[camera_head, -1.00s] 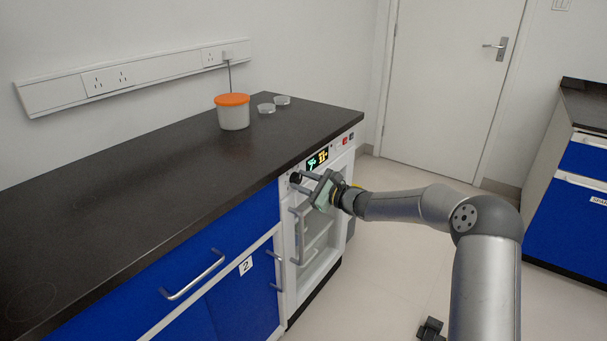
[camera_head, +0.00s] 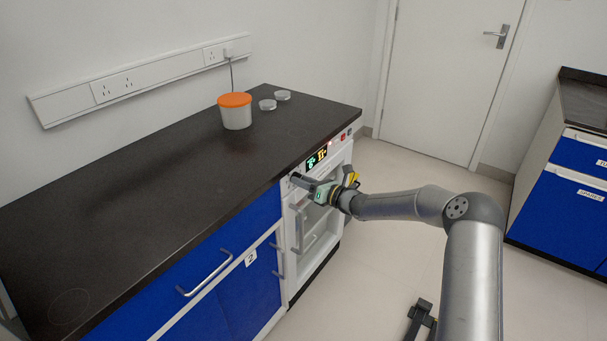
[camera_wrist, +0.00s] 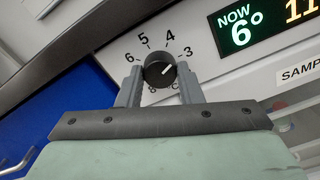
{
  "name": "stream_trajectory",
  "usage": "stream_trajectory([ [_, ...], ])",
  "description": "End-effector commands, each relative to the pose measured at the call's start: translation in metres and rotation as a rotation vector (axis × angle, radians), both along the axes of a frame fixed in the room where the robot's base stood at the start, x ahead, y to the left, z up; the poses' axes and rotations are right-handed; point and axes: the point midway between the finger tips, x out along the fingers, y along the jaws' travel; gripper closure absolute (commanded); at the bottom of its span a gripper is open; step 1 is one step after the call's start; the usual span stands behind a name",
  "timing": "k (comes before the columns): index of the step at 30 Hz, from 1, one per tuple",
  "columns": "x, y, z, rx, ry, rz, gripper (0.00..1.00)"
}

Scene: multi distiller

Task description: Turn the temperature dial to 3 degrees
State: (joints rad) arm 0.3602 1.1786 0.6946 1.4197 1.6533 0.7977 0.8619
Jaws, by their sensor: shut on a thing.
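The temperature dial (camera_wrist: 158,71) is a round black knob on the white front panel of the appliance. It has a short white mark that slants to the upper right, roughly toward the 3; its exact setting is hard to tell. The numbers 6, 5, 4 and 3 show around its top. My gripper (camera_wrist: 160,84) is shut on the dial, one finger on each side. In the head view my gripper (camera_head: 302,183) is at the panel's left end, its fingers on the small dark dial. The display (camera_wrist: 236,27) beside the dial reads "NOW 6°".
The appliance door handle (camera_head: 299,229) is just below my gripper. The dark countertop (camera_head: 150,190) above holds an orange-lidded tub (camera_head: 236,113) and two small clear dishes. Blue cabinets (camera_head: 235,295) stand to the left.

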Motion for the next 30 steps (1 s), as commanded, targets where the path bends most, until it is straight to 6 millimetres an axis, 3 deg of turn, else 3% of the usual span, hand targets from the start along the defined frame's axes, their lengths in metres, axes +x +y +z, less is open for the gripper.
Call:
stream_trajectory([
  [15,-0.0005,-0.0004,-0.0001,0.163,0.278,0.000,0.90],
  [30,-0.0004,-0.0005,-0.0017,0.190,0.323,0.000,0.90],
])
